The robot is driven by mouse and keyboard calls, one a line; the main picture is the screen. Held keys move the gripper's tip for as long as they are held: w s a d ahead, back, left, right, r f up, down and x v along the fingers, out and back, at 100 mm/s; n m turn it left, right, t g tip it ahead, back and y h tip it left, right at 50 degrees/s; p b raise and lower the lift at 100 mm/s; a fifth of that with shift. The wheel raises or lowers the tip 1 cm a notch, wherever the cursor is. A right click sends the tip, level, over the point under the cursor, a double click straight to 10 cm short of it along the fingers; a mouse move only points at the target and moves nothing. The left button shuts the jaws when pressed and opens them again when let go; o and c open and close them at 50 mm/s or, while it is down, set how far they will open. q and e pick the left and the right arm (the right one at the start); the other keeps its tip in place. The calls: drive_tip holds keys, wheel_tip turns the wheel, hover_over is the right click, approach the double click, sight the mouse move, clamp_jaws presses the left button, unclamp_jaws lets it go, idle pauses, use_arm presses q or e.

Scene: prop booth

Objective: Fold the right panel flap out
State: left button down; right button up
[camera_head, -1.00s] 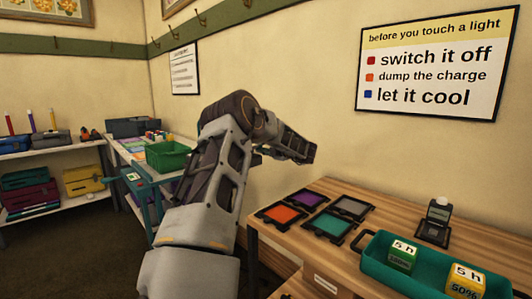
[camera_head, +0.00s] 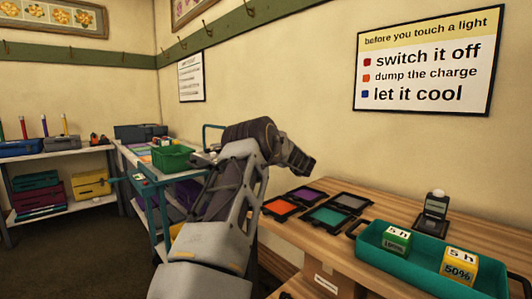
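I see no panel and no flap in this view. One of my arms (camera_head: 235,190) rises from the bottom, left of the middle, and bends over to the right. Its dark far end (camera_head: 299,160) hangs in the air above and behind the wooden table's left end. I cannot make out gripper fingers on it, and I see no other arm.
The wooden table (camera_head: 390,222) at right holds several colour frames, among them an orange one (camera_head: 281,206), a teal tray (camera_head: 425,268) with two labelled blocks, and a small dark device (camera_head: 436,208). A teal cart (camera_head: 165,205) stands left of my arm. Open floor (camera_head: 85,255) lies lower left.

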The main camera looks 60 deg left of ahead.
use_arm(q)
drive_tip(key=shift+r, duration=0.15)
drive_tip(key=c, duration=1.4)
unclamp_jaws()
drive_tip(key=shift+s, duration=0.1)
drive_tip(key=shift+o, duration=0.2)
drive_tip(key=shift+d+f, duration=0.15)
drive_tip(key=shift+f, duration=0.05)
drive_tip(key=r+v, duration=0.1)
drive_tip(key=v, duration=0.6)
drive_tip(key=shift+d+f, duration=0.4)
